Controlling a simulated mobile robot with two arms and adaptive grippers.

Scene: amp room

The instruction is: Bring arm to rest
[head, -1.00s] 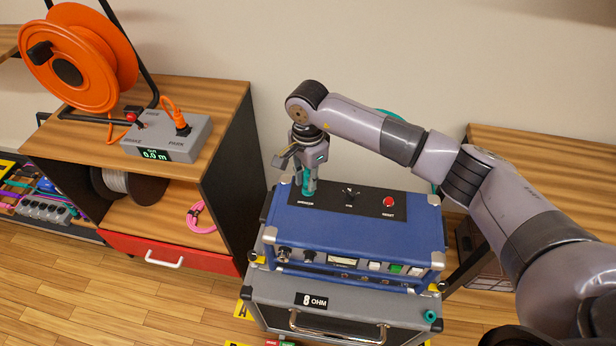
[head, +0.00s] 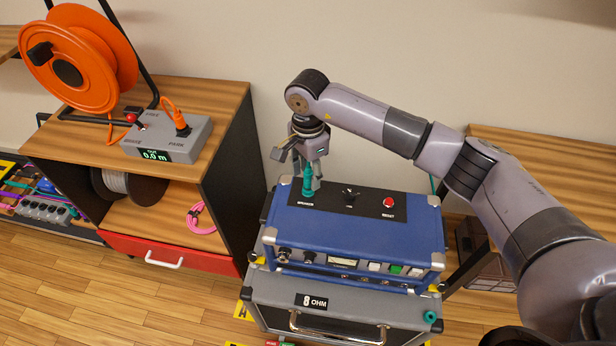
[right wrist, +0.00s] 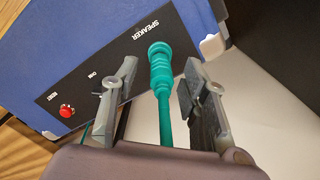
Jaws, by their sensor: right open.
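My right gripper (head: 309,172) is above the back left of the blue amp (head: 365,226), pointing down. In the right wrist view its two fingers (right wrist: 158,80) stand apart, one on each side of a teal plug (right wrist: 160,65), with gaps on both sides. The plug stands upright at the SPEAKER label on the black top panel and also shows in the head view (head: 308,183). A teal cable (right wrist: 165,125) runs from the plug back under the wrist. My right arm reaches in from the right, bent at the elbow. My left gripper is out of view.
The amp sits on a grey 8 OHM cabinet (head: 270,300). A wooden shelf unit (head: 225,110) at left carries an orange cable reel (head: 105,45) and a grey control box (head: 185,145). Another wooden surface (head: 560,165) is behind my arm at right.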

